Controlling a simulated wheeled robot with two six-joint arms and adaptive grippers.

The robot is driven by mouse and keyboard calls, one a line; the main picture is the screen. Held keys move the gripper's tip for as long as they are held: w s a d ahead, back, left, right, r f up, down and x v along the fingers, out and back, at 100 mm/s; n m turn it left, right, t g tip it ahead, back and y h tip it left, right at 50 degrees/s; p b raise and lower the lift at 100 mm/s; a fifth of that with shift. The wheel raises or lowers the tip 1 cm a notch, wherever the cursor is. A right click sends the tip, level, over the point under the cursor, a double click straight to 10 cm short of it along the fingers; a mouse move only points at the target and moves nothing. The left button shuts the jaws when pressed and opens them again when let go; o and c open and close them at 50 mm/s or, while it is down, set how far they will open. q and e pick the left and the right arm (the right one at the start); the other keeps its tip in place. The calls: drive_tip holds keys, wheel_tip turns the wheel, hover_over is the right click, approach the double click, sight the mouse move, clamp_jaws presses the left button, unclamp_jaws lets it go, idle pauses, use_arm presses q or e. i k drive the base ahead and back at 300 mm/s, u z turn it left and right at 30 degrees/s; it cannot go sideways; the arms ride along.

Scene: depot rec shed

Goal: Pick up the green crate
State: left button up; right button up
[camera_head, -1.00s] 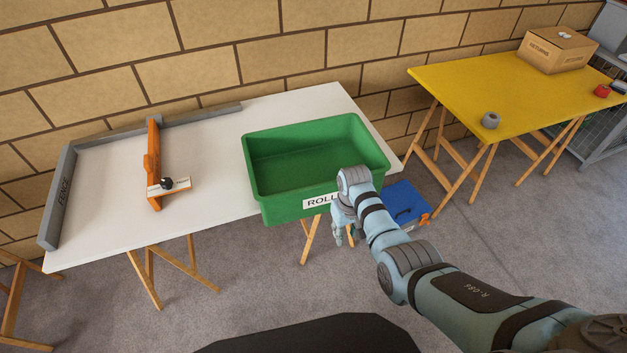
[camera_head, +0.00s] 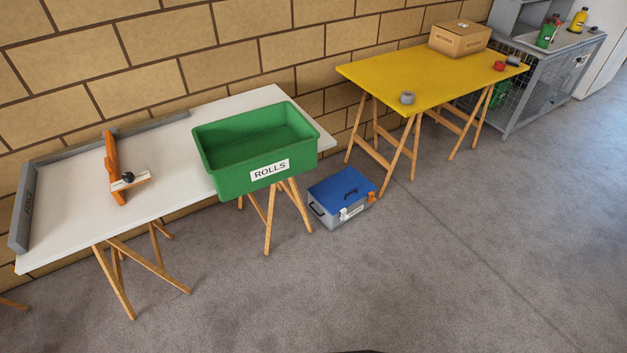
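The green crate (camera_head: 218,179) sits upright at the right end of the white table (camera_head: 75,214). Its front wall carries a white label reading ROLLS, and its front part overhangs the table's front edge. The inside that I can see looks empty. Neither of my grippers shows in the head view, so I cannot see where they are relative to the crate.
An orange tool (camera_head: 112,165) and a grey fence (camera_head: 22,205) are on the white table. A blue-lidded box (camera_head: 340,187) stands on the floor. A yellow table (camera_head: 385,75) holds a cardboard box (camera_head: 458,39) and a grey roll (camera_head: 407,97). Open floor lies in front.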

sight(249, 151)
drive_tip(key=z, duration=0.35)
drive_tip(key=k, duration=0.25)
drive_tip(key=u, duration=1.25)
drive_tip(key=i, duration=1.55)
drive_tip(key=z, duration=0.55)
